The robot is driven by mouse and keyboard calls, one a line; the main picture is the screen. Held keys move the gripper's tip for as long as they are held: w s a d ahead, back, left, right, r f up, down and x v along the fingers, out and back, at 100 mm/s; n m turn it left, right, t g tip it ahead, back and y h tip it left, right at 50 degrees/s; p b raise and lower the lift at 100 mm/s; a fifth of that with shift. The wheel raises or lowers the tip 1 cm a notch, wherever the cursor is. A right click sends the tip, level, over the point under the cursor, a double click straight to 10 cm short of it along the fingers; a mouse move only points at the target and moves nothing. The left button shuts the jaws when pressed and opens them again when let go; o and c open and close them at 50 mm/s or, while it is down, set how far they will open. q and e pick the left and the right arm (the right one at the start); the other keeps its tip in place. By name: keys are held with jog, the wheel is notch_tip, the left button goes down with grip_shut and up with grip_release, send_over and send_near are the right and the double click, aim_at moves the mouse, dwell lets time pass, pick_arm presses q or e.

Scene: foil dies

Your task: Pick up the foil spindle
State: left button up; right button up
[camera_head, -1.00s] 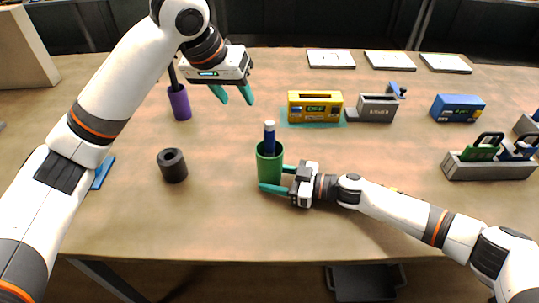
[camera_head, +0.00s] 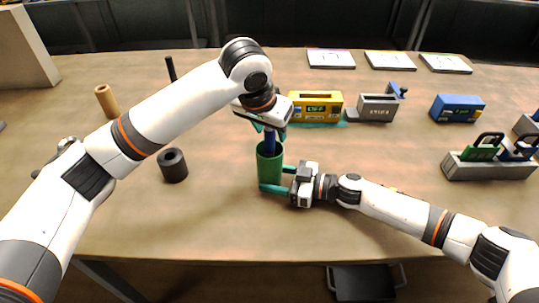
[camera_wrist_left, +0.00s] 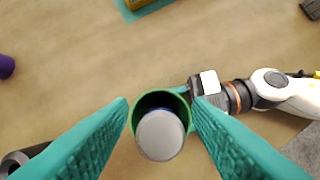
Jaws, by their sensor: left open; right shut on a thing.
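The foil spindle, a blue rod (camera_head: 269,143), stands upright inside a green hollow cylinder (camera_head: 270,170). In the left wrist view its pale grey round end (camera_wrist_left: 160,137) shows within the green rim (camera_wrist_left: 158,97). My left gripper (camera_head: 270,130) is above the cylinder, pointing down, open, with its teal fingers either side of the rod's top. In the left wrist view the fingers stand apart from the rod. My right gripper (camera_head: 268,179) is shut on the green cylinder from the right. The rod's lower part is hidden in the cylinder.
A yellow box (camera_head: 315,107), a grey holder (camera_head: 376,108) and a blue box (camera_head: 458,108) stand behind. A dark hollow cylinder (camera_head: 172,166) and a tan cylinder (camera_head: 106,101) are at left. A grey rack (camera_head: 490,170) is at right. The front of the table is clear.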

pick_arm(q)
jog(key=shift+x, duration=0.8)
jog(key=shift+c, duration=0.6)
grip_shut()
jog(key=shift+r, duration=0.1)
notch_tip(320, 180, up, 18)
pick_arm(e)
jog(key=o, duration=0.8)
